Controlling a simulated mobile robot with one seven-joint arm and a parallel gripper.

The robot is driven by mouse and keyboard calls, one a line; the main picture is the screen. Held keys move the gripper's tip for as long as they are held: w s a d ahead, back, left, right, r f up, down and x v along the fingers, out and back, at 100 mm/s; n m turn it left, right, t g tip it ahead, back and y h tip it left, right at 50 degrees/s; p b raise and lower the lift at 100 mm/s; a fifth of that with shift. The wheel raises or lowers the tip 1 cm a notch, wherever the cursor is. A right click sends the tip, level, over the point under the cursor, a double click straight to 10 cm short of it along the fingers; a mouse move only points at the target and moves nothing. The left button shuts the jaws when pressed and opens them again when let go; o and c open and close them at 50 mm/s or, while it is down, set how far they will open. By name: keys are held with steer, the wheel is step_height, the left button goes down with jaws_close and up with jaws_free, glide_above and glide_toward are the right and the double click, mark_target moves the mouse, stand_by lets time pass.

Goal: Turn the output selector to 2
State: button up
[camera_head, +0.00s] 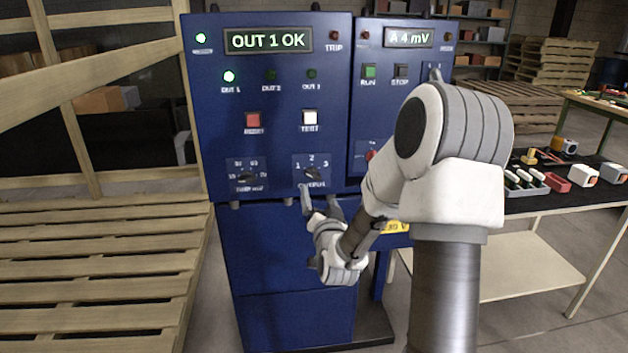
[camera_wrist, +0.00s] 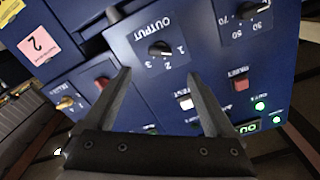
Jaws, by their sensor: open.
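The output selector (camera_head: 312,174) is a small black knob low on the blue panel, with 1, 2 and 3 marked around it. The display (camera_head: 268,40) reads OUT 1 OK, and the OUT 1 lamp (camera_head: 229,77) is lit green. In the wrist view the knob (camera_wrist: 160,49) and its OUTPUT label appear turned about; its light pointer mark seems to face 1. My gripper (camera_head: 320,203) is open and empty, just below the selector in the head view. In the wrist view the fingertips (camera_wrist: 158,75) are apart, with the knob between and beyond them, not touched.
Another knob (camera_head: 247,177) sits left of the selector. A red button (camera_head: 253,120) and a white TEST button (camera_head: 310,118) are above. A wooden pallet frame (camera_head: 100,255) stands left; a table with parts (camera_head: 530,203) stands right.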

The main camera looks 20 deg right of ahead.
mark_target(314, 177)
steer(key=x, duration=1)
steer(key=shift+w+d, duration=0.1)
steer(key=shift+w, duration=0.3)
steer(key=shift+c, duration=0.2)
steer(key=c, duration=1.3)
steer(key=shift+b, duration=0.3)
steer(key=shift+c, duration=0.2)
